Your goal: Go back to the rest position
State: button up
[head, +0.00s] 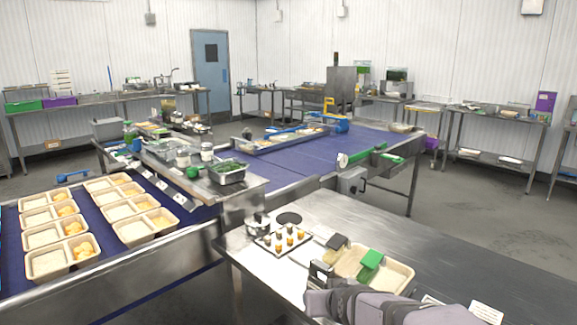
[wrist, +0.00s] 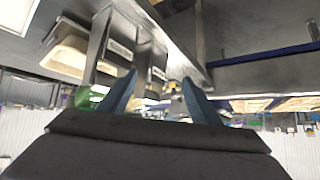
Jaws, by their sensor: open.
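My gripper (head: 321,272) is at the front right of the head view, over the steel table (head: 455,262). In the wrist view, its two blue fingers (wrist: 158,84) stand apart with nothing between them. The wrist picture is upside down, with the room wall at the bottom. A tan tray (head: 404,278) with a green-handled item (head: 370,265) sits on the table just right of the gripper. My forearm covers part of the tray's near side.
A small rack of several items (head: 282,239) and a metal pot (head: 258,224) stand left of the gripper. Several two-part food trays (head: 140,228) lie on the blue conveyor (head: 95,258) at left. The table's right side is mostly clear, with a white card (head: 486,313) near the front.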

jog(key=s+d+f+g+b, duration=0.25)
jog(key=s+f, duration=0.35)
jog(key=s, duration=0.3)
jog(key=s+d+f+g+h+b, duration=0.15)
jog(key=s+f+g, duration=0.25)
jog(key=s+f, duration=0.4)
jog(key=s+d+f+g+b, duration=0.1)
jog(key=s+d+f+g, duration=0.3)
jog(key=s, duration=0.7)
notch_tip(320, 180, up, 12)
jog(key=w+a+p, duration=0.1)
jog(key=a+p, duration=0.1)
jog(key=p, duration=1.2)
notch_tip(320, 180, down, 30)
jog(key=b, duration=3.1)
jog(key=shift+d+m+t, duration=0.15)
jog(key=shift+m+t, duration=0.2)
jog(key=shift+m, duration=0.05)
